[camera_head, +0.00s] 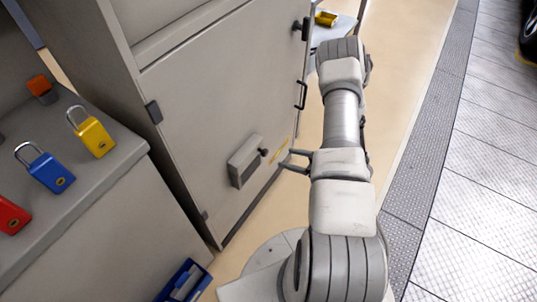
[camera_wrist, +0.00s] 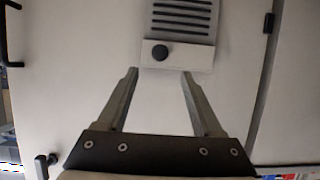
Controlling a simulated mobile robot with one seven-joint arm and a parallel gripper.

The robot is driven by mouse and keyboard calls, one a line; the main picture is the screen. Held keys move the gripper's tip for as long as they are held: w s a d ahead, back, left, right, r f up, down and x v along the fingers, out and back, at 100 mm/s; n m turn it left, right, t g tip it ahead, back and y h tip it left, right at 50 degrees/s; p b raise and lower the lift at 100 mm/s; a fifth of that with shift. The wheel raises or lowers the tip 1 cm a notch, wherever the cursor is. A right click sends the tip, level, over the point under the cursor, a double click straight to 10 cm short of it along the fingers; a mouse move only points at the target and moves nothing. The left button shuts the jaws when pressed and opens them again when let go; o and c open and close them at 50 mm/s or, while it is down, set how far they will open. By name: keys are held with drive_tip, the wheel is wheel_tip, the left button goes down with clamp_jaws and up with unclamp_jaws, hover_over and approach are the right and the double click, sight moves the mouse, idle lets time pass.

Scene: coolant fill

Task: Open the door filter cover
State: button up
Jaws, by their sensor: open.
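The door filter cover (camera_head: 240,165) is a small grey box on the lower part of the cabinet door (camera_head: 205,95). In the wrist view the cover (camera_wrist: 200,50) shows dark slots and a round dark knob (camera_wrist: 159,52) near its lower edge. The knob also shows in the head view (camera_head: 264,152). The cover looks closed against the door. My gripper (camera_head: 285,159) is open and empty, with its fingers pointing at the knob. In the wrist view its fingertips (camera_wrist: 160,72) lie just below the knob, one to each side, and appear apart from it.
A dark door handle (camera_head: 300,95) and a latch knob (camera_head: 304,27) are on the door's right edge. Padlocks in yellow (camera_head: 95,137), blue (camera_head: 53,173) and red (camera_head: 10,215) stand on a grey bench at left. A blue bin (camera_head: 183,283) sits below. Open floor lies right of my arm.

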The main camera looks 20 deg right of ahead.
sight(267, 152)
drive_tip(key=b+x, duration=0.1)
drive_tip(key=x, duration=0.8)
drive_tip(key=shift+w+a+f+b, duration=0.1)
drive_tip(key=shift+w+f+b, duration=0.05)
drive_tip(key=shift+w+b, duration=0.15)
drive_tip(key=shift+s, duration=0.1)
clamp_jaws()
idle(0.8)
